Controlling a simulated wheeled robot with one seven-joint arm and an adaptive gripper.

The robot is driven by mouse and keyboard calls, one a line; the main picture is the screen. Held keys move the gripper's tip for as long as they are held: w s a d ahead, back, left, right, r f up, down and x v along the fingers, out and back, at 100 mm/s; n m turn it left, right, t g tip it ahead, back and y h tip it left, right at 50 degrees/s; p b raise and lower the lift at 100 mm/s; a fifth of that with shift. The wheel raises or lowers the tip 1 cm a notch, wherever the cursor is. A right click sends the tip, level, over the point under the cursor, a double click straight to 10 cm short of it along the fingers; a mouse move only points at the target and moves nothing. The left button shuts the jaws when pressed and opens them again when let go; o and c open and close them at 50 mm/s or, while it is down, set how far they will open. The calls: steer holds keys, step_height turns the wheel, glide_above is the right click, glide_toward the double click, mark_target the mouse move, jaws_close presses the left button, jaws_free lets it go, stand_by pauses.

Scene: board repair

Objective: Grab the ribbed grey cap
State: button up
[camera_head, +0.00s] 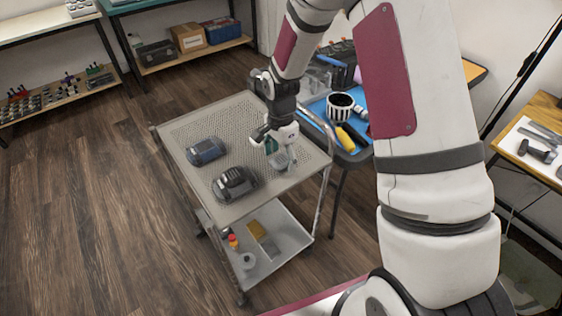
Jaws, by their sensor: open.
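My gripper (276,149) is open and points down over the right part of the grey perforated cart top (205,125). A small grey piece (279,162) lies on the cart top just below the fingertips; it may be the ribbed grey cap, but it is too small and partly covered to make out ribs. A small green thing (271,146) shows between the fingers. I cannot tell whether the fingers touch either one.
The lower shelf (283,262) holds small items. A striped mug (340,106) stands on a blue-topped table behind. The cart top's far left is clear.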

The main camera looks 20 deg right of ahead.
steer(key=shift+f, duration=0.15)
steer(key=c, duration=1)
steer(key=shift+c, duration=0.2)
